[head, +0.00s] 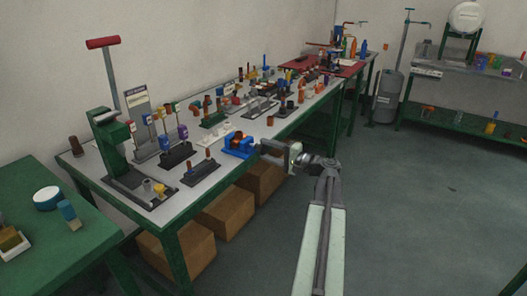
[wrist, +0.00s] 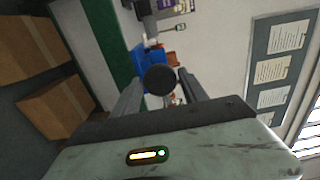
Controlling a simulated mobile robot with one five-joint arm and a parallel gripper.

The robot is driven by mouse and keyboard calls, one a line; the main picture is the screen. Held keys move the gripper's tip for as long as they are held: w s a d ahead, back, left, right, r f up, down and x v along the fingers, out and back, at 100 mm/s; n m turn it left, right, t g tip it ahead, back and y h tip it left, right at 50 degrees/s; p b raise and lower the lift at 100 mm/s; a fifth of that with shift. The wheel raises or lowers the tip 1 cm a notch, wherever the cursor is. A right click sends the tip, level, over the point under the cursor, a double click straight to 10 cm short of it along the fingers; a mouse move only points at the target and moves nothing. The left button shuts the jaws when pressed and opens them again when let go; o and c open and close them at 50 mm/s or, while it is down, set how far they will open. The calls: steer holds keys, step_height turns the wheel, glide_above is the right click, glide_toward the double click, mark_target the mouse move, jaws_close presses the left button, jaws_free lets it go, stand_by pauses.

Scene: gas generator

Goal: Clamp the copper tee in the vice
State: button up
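The blue vice (head: 239,144) stands at the front edge of the long grey-topped bench, with a brown part at its top. It also shows in the wrist view (wrist: 138,57), partly hidden beyond the fingertips. My gripper (head: 264,149) is just right of the vice, at about bench-top height and apart from it. In the wrist view a dark round end, seemingly of the copper tee (wrist: 160,80), sits between my two fingers, which are shut on it. The rest of the tee is hidden, and its copper colour does not show there.
Several fittings and stands crowd the bench behind and left of the vice. A green press (head: 110,140) stands at the bench's near end. Cardboard boxes (head: 226,213) sit under the bench. The floor to the right is clear.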

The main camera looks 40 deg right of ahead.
steer(key=c, duration=0.8)
steer(key=shift+m, duration=1.4)
steer(key=m, duration=0.2)
steer(key=shift+m, duration=0.4)
steer(key=shift+c, duration=0.2)
steer(key=o, duration=1.5)
